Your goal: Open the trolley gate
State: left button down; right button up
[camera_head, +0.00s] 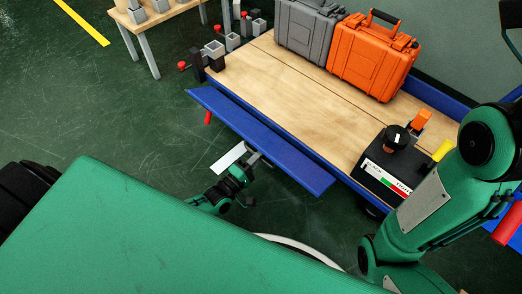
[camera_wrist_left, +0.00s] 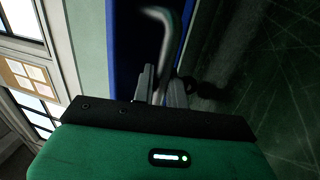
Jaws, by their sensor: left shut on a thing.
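The trolley has a wooden deck (camera_head: 290,75) with blue edges. Its gate, a long blue panel (camera_head: 270,145), runs along the near side and leans outward from the deck at an angle. My left gripper (camera_head: 254,158) is at the outer face of the gate, near the middle of its lower edge. In the left wrist view my left gripper (camera_wrist_left: 160,88) is shut on the bent grey metal handle (camera_wrist_left: 165,20), beside the blue gate panel (camera_wrist_left: 123,50). The gripped part is partly hidden between the fingers. My right arm comes in at the right; its gripper is not visible.
A grey case (camera_head: 308,28) and an orange case (camera_head: 373,55) stand at the deck's far side. A black control box (camera_head: 390,175) with a knob is at the right. A small table (camera_head: 165,12) stands at the upper left. Green floor lies open at left.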

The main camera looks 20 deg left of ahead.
pick_arm(q)
jog(key=shift+w+f+t+b, duration=0.2)
jog(key=shift+f+t+b, duration=0.4)
jog(key=shift+f+b, duration=1)
jog(key=shift+r+h, duration=0.15)
jog(key=shift+h, duration=0.15)
jog(key=c, duration=1.5)
grip_release()
